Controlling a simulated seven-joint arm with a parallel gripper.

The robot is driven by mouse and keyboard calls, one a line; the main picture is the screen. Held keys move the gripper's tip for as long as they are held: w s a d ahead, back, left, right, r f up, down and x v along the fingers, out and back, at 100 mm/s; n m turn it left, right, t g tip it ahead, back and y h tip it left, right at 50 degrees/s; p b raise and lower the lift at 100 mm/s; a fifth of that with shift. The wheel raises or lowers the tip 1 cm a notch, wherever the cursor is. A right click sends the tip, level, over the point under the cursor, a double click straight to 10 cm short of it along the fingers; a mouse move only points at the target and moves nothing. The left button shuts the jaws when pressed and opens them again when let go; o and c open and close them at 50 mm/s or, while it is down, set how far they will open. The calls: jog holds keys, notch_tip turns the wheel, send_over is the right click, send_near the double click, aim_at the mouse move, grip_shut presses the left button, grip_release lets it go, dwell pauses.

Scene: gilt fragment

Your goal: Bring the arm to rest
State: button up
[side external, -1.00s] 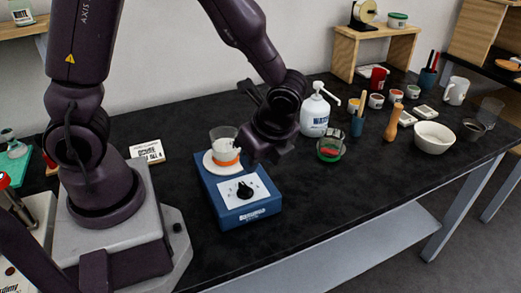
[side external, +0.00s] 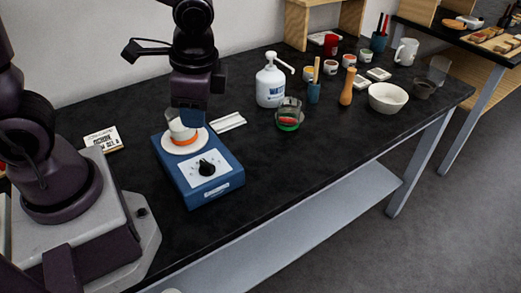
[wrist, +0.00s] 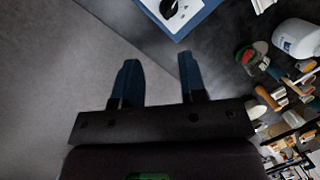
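My gripper (side external: 188,115) points down and overlaps the glass beaker (side external: 181,133) in the side external view, hiding part of it. In the wrist view my gripper (wrist: 157,78) has its two blue fingers apart with nothing between them. The beaker, with white contents and an orange band near its base, stands on the white plate of a blue stirrer-like device (side external: 219,187). I cannot tell the gap between fingers and beaker. The device's front edge and dial also show at the top of the wrist view (wrist: 196,18).
White strips (side external: 228,122), a white pump bottle (side external: 270,88) and a glass with red and green (side external: 289,118) are to the right. A wooden pestle-like tool (side external: 347,87) and white bowl (side external: 388,98) stand farther right. The black bench (side external: 290,170) is clear in front.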

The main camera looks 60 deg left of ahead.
jog(key=s+a+r+n+t+h, duration=0.1)
jog(key=s+r+n+t, duration=0.1)
jog(key=r, duration=0.3)
jog(key=s+a+r+n+t+h, duration=0.1)
jog(key=s+r+n+t, duration=0.1)
jog(key=r+n+t, duration=0.2)
jog(key=shift+s+a+r+n, duration=0.15)
jog(key=shift+s+r+n, duration=0.25)
jog(key=shift+r, duration=0.8)
